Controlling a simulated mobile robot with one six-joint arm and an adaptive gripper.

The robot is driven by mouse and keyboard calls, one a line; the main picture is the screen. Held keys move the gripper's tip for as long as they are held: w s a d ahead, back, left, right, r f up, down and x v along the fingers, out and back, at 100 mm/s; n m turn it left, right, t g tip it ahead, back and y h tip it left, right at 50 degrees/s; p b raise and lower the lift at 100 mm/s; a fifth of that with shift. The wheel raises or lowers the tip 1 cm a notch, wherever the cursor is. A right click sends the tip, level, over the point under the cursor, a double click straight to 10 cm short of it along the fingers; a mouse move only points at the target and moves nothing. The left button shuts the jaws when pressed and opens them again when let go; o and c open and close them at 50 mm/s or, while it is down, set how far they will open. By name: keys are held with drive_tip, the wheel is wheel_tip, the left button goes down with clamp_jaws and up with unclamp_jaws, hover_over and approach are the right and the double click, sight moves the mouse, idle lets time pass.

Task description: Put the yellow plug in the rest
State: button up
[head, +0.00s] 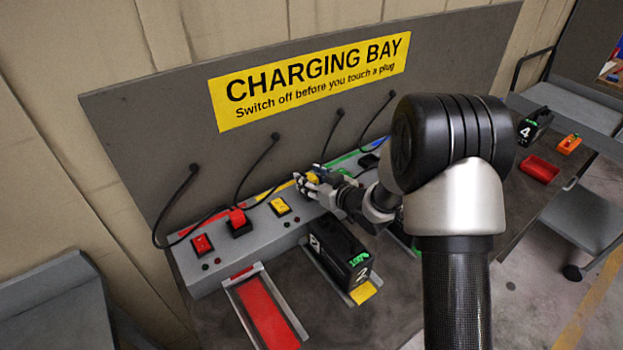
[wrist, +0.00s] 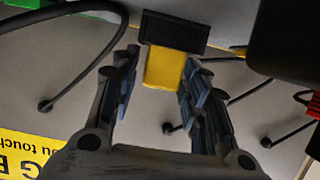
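The yellow plug (head: 313,178) is on the grey console (head: 205,272), beyond the yellow switch (head: 279,206). In the wrist view the yellow plug (wrist: 165,70) stands against a black block (wrist: 174,31); I cannot tell whether that is its socket or the rest. My gripper (head: 308,182) is at the plug. In the wrist view my gripper's fingers (wrist: 160,68) are on both sides of the plug, the right one overlapping its edge and a narrow gap showing at the left. The fingers look open around it. A black cable runs up to the board.
A red plug (head: 238,217) and a red switch (head: 202,244) are left on the console. A black battery (head: 338,255) sits in the yellow-marked bay; the red bay (head: 265,312) is empty. Another battery (head: 535,127) and a red tray (head: 541,168) are at the right.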

idle(0.3)
drive_tip(key=shift+r, duration=0.25)
drive_tip(key=s+d+r+m+g+h+p, duration=0.3)
drive_tip(key=s+d+r+h, duration=0.6)
drive_tip(key=s+d+r, duration=0.9)
drive_tip(key=s+a+m+g, duration=0.1)
drive_tip(key=s, duration=0.6)
drive_tip(key=s+a+m+g, duration=0.1)
drive_tip(key=s+a, duration=0.1)
drive_tip(key=s, duration=0.6)
drive_tip(key=s+a+m+g+y, duration=0.1)
drive_tip(key=s+a+g, duration=0.1)
drive_tip(key=s, duration=0.5)
drive_tip(key=shift+s+r+m, duration=0.1)
drive_tip(key=shift+s+m, duration=0.3)
